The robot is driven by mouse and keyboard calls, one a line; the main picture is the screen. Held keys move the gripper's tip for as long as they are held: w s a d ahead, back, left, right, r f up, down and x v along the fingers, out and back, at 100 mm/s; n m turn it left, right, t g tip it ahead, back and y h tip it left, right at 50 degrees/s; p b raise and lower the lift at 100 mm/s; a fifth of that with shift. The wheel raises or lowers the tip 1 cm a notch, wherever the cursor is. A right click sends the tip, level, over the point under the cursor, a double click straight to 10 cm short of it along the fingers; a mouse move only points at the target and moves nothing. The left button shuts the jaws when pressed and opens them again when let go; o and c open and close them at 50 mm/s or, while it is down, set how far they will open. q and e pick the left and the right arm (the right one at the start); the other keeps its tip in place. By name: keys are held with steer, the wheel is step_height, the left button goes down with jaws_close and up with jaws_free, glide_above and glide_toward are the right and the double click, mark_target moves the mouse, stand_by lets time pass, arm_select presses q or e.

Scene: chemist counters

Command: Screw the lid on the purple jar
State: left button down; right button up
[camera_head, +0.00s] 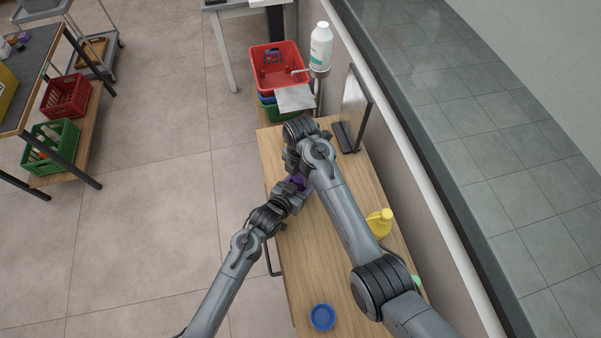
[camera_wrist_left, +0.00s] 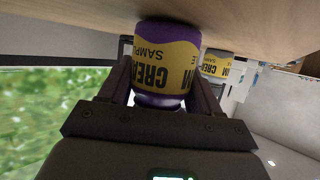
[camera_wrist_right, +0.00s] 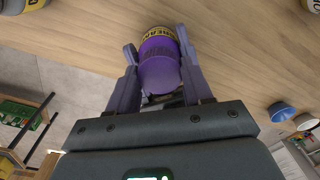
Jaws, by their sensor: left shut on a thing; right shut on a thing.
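The purple jar (camera_wrist_left: 165,55) has a yellow "CREAM SAMPLE" label. In the left wrist view it appears upside down, its base by the wooden counter. My left gripper (camera_wrist_left: 161,88) is shut around its body. In the right wrist view the jar's label (camera_wrist_right: 158,33) shows beyond the purple lid end (camera_wrist_right: 158,72). My right gripper (camera_wrist_right: 160,58) is shut on this lid end, one finger on each side. The seam between lid and jar is not clear, so I cannot tell how tight the lid sits. In the head view my grippers meet at a small purple patch (camera_head: 298,182).
The wooden counter (camera_head: 330,270) holds a yellow bottle (camera_head: 379,222), a blue round container (camera_head: 322,317) and a dark screen (camera_head: 356,108). Another labelled jar (camera_wrist_left: 217,65) stands behind the purple one. A white bottle (camera_head: 320,47) and red basket (camera_head: 277,68) are at the far end.

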steer(key=m, duration=0.4)
steer(key=shift+m, duration=0.3)
steer(key=o, duration=1.2)
steer(key=shift+c, duration=0.2)
steer(key=shift+r, duration=2.2)
steer(key=shift+c, duration=0.4)
steer(key=shift+w+r, duration=0.1)
